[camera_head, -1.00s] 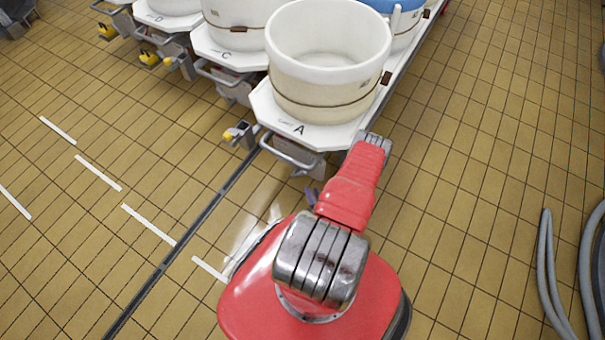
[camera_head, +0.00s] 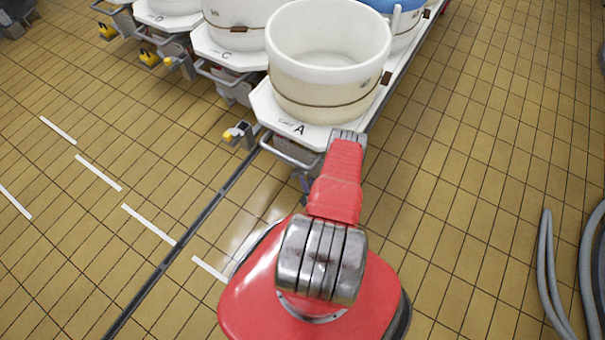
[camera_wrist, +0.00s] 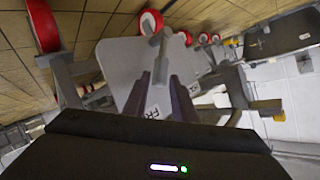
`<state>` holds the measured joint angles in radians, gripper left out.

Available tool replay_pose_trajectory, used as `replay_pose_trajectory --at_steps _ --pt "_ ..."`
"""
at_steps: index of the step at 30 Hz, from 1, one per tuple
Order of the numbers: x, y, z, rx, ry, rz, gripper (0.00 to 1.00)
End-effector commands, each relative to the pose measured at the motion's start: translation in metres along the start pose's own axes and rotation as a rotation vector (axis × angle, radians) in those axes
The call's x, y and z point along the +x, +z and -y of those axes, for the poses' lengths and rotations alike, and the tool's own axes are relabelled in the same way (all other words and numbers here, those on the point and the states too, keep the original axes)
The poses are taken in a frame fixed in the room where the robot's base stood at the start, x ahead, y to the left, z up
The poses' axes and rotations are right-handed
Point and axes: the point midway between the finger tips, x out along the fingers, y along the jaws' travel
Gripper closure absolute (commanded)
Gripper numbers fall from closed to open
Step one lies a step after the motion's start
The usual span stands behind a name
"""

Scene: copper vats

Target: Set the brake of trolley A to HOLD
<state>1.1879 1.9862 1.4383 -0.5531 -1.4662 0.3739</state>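Trolley A (camera_head: 272,117) has a white deck marked "A" and carries a large cream vat (camera_head: 330,70). Its front handle bar (camera_head: 283,152) faces me; my red arm partly covers the parts below it. In the wrist view, my gripper (camera_wrist: 157,82) is open, its two dark fingers apart, pointing at a pale plate (camera_wrist: 115,62) under the trolley. A grey lever-like bar (camera_wrist: 161,55) stands in front of the plate, in line with the gap between the fingers; I cannot tell if they touch it. A label (camera_wrist: 153,112), seemingly starting "FR", shows between the fingers.
Red-rimmed caster wheels (camera_wrist: 43,25) show around the plate. Trolley C (camera_head: 215,50) stands left of trolley A, with other trolleys beyond. A dark rail (camera_head: 190,232) runs along the tiled floor. Grey hoses (camera_head: 548,270) lie at right; the floor between is clear.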

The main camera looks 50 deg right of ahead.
Motion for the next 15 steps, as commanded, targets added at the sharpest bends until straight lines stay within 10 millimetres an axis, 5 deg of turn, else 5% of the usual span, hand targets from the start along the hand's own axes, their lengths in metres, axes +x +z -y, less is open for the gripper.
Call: replay_pose_trajectory --at_steps 15 --pt "0.062 0.000 0.001 -0.001 -0.002 -0.001 0.75"
